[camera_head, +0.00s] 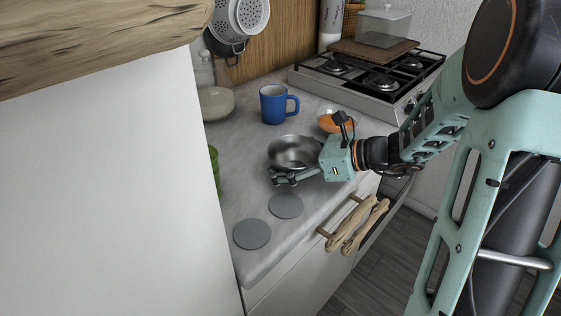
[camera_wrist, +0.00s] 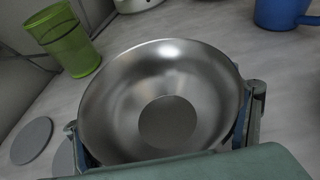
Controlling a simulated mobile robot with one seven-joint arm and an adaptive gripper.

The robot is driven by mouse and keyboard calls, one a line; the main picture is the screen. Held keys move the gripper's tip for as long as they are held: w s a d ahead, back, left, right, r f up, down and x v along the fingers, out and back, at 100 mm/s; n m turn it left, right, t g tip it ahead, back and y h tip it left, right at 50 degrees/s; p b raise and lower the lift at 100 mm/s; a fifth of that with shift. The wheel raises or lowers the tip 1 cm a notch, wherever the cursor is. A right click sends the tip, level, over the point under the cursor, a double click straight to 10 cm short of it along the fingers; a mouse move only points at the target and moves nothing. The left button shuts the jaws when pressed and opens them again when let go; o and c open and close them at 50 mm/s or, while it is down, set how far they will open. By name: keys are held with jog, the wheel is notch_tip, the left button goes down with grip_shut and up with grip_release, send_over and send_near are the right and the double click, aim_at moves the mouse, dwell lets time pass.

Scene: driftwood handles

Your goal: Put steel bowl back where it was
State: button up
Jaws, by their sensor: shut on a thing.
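The steel bowl (camera_head: 293,151) is over the grey counter, in front of the blue mug. My gripper (camera_head: 285,178) reaches it from the right and is shut on it. In the wrist view the bowl (camera_wrist: 165,100) fills the middle, upright, with its empty inside facing the camera. The gripper's fingers (camera_wrist: 163,125) show at its left and right sides. Whether the bowl touches the counter or hangs just above it, I cannot tell.
Two flat grey discs (camera_head: 286,206) (camera_head: 252,234) lie toward the counter's near end. A blue mug (camera_head: 273,104) and an orange thing (camera_head: 335,122) stand behind. A green glass (camera_wrist: 66,42) stands left. The gas stove (camera_head: 375,75) is at the back.

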jog(key=shift+f, duration=0.15)
jog(key=shift+c, duration=0.2)
jog(key=o, duration=1.6)
jog(key=shift+d+r, duration=0.2)
jog(key=shift+r, duration=0.1)
jog(key=p+v, duration=0.2)
jog(key=v, duration=0.9)
jog(key=shift+s+d+r, duration=0.1)
jog(key=shift+s+d, duration=0.15)
